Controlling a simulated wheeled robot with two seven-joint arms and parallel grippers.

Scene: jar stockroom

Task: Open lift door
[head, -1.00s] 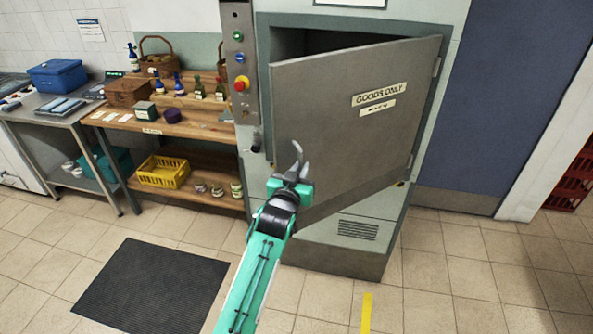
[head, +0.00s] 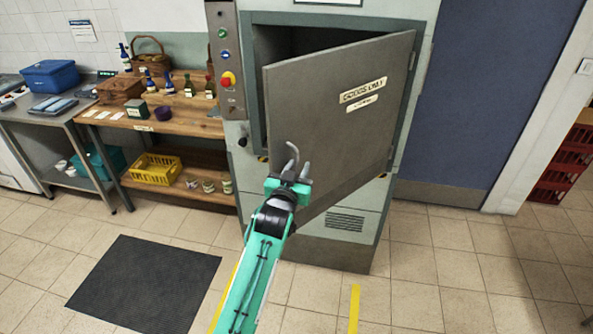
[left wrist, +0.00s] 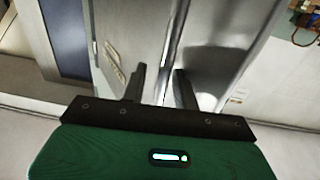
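The lift door (head: 330,120) is a grey metal panel marked "GOODS ONLY". It stands part-way open, hinged on its right side, with a dark gap at its top left into the lift (head: 290,42). My left gripper (head: 297,165) is in front of the door's lower left part, near its free edge. In the left wrist view, the two dark fingers (left wrist: 160,88) are apart, with the bright edge of the door (left wrist: 168,50) seen between and beyond them. Contact with the door cannot be told. No handle is clearly visible. My right gripper is not in view.
A control panel (head: 226,60) with buttons is left of the door. A wooden shelf unit (head: 185,128) with bottles and baskets stands further left. A dark mat (head: 145,287) lies on the tiled floor, and red crates (head: 563,165) are at far right. Floor before the lift is mostly clear.

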